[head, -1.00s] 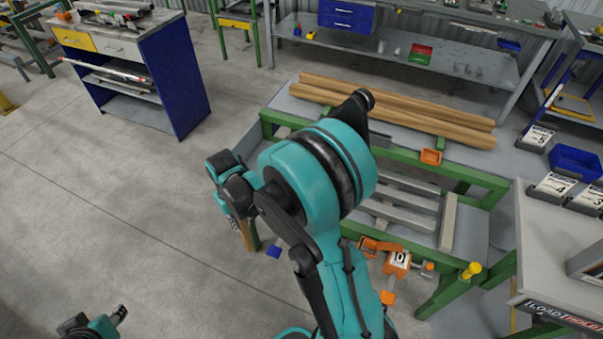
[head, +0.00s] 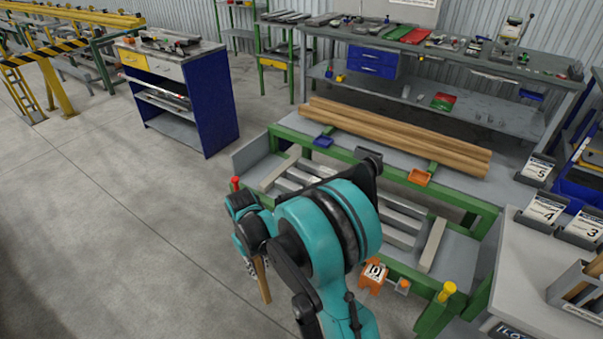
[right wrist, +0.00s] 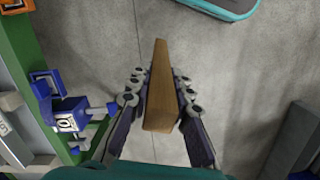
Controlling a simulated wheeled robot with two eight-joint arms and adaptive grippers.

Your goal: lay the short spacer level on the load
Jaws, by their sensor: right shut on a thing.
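My right gripper (head: 250,250) is shut on a short brown wooden spacer (head: 262,280), which hangs down in front of the green-framed table (head: 385,262). In the right wrist view, the fingers (right wrist: 159,80) clasp the spacer (right wrist: 161,100) from both sides, with bare floor beyond it. Grey bars (head: 402,222) lie side by side low in the table frame, partly hidden by my right arm. They may be the load. My left gripper is out of view.
Long brown bars (head: 400,137) lie along the table's back. Floor to the left is clear.

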